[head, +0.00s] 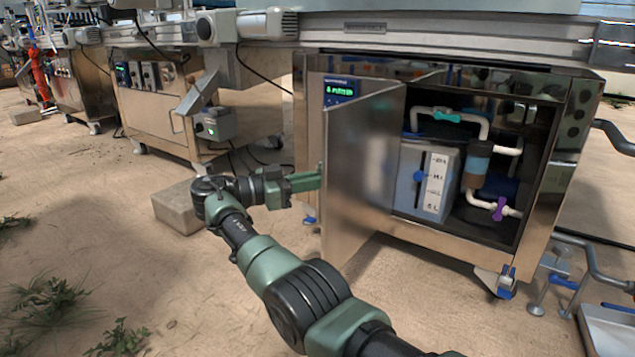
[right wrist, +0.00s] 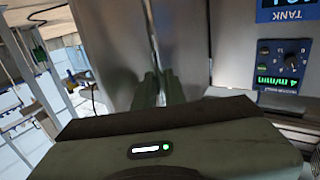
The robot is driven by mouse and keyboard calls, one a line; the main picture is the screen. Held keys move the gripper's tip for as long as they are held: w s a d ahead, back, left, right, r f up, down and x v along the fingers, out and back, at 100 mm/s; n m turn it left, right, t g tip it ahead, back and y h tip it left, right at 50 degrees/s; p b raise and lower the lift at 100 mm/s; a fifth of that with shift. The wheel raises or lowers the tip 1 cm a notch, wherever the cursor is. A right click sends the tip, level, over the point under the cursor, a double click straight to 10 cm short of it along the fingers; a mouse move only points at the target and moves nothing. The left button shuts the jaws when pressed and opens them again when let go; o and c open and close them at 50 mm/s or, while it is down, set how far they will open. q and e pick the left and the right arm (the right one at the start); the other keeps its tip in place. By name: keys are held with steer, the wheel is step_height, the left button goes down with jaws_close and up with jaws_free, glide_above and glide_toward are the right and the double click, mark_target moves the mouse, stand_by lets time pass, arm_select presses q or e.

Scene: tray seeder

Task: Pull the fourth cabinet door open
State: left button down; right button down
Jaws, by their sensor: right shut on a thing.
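The cabinet door (head: 358,170) is a brushed steel panel. It stands swung well open at the left side of the cabinet (head: 560,190), with its inner face towards me. My right gripper (head: 318,180) reaches from the left to the door's free edge. Its fingertips go behind the door, so the handle they hold on the outer face is hidden. In the right wrist view the green fingers (right wrist: 160,88) meet the shiny door panel (right wrist: 115,50). My left gripper is not in view.
Inside the cabinet are a white-labelled tank (head: 425,182), white pipes and a purple valve (head: 500,208). A stone block (head: 178,205) lies on the sandy floor near my right forearm. Another machine (head: 150,100) stands to the left. The floor at front left is clear except for weeds.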

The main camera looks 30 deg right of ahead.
steer(key=shift+w+d+g, duration=0.1)
steer(key=shift+w+g, duration=0.2)
steer(key=shift+w, duration=0.1)
steer(key=c, duration=1.5)
jaws_free()
steer(key=shift+d, duration=0.15)
